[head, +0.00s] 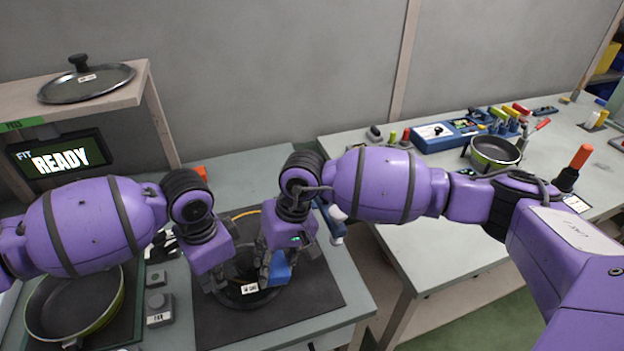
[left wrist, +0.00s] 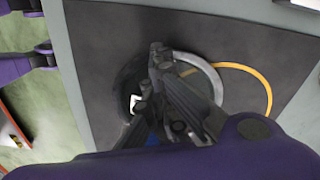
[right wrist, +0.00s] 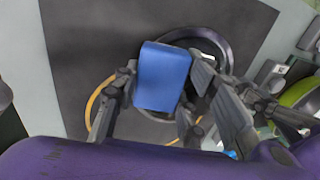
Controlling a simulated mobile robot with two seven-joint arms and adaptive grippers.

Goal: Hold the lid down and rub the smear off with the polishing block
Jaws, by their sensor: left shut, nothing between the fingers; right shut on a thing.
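The dark round lid (head: 240,299) lies on a black mat (head: 318,290), largely covered by my grippers; its rim also shows in the right wrist view (right wrist: 222,45). My left gripper (head: 222,287) is shut and empty, its fingertips pointing down over the left part of the lid; the closed fingers show in the left wrist view (left wrist: 160,52). My right gripper (head: 272,272) is shut on the blue polishing block (right wrist: 163,77), over the lid; the block also shows in the head view (head: 280,270). I cannot tell whether block or left fingertips touch the lid. No smear is visible.
A green-rimmed pan (head: 75,303) stands at the left, beside small grey boxes (head: 159,309). Another lid (head: 86,82) lies on the shelf above the READY screen (head: 60,157). A yellow loop (left wrist: 262,82) curves beside the lid. A second table (head: 430,245) is at the right.

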